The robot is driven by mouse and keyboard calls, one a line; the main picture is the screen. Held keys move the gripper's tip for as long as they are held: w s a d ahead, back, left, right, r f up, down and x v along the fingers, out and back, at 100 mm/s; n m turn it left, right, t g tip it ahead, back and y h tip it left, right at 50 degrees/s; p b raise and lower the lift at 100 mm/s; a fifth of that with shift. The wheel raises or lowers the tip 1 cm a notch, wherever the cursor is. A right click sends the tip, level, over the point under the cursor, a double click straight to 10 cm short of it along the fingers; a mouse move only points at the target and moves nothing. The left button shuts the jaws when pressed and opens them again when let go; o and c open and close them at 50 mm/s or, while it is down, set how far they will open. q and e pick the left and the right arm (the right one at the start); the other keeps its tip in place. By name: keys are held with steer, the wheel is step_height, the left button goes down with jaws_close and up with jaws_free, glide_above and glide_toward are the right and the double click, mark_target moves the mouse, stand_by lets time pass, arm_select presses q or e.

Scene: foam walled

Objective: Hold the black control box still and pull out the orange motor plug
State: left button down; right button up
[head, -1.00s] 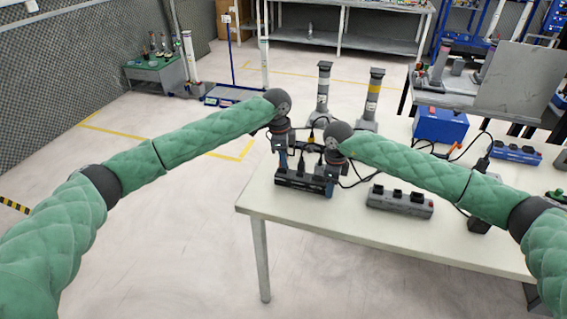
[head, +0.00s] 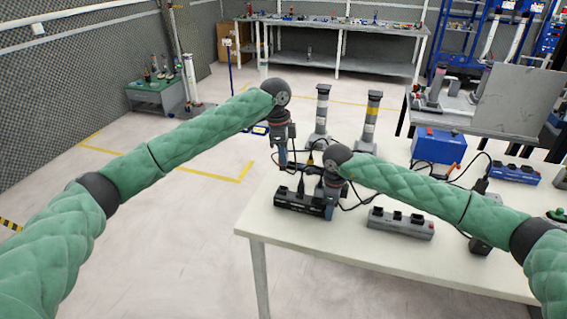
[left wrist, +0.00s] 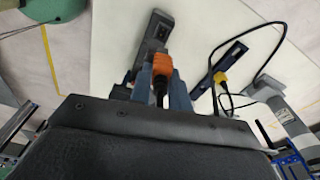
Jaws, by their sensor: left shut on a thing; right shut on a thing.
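The black control box (head: 300,202) lies near the table's left edge in the head view. My right gripper (head: 331,200) is shut on its right end. My left gripper (head: 283,163) is raised above the box's left part, apart from it. In the left wrist view the orange motor plug (left wrist: 161,68) sits between my left fingers, with a dark cable running from it. A grey-black body with a dark socket (left wrist: 154,38) shows beyond the fingers; I cannot tell surely that it is the control box.
A grey power strip (head: 400,223) lies right of the box on the white table (head: 375,252). Two grey posts (head: 322,118) stand behind, with black cables around them. A blue case (head: 438,146) stands at the back right. A yellow plug (left wrist: 220,77) shows in the left wrist view.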

steer(key=o, duration=1.2)
steer(key=shift+r, duration=0.1)
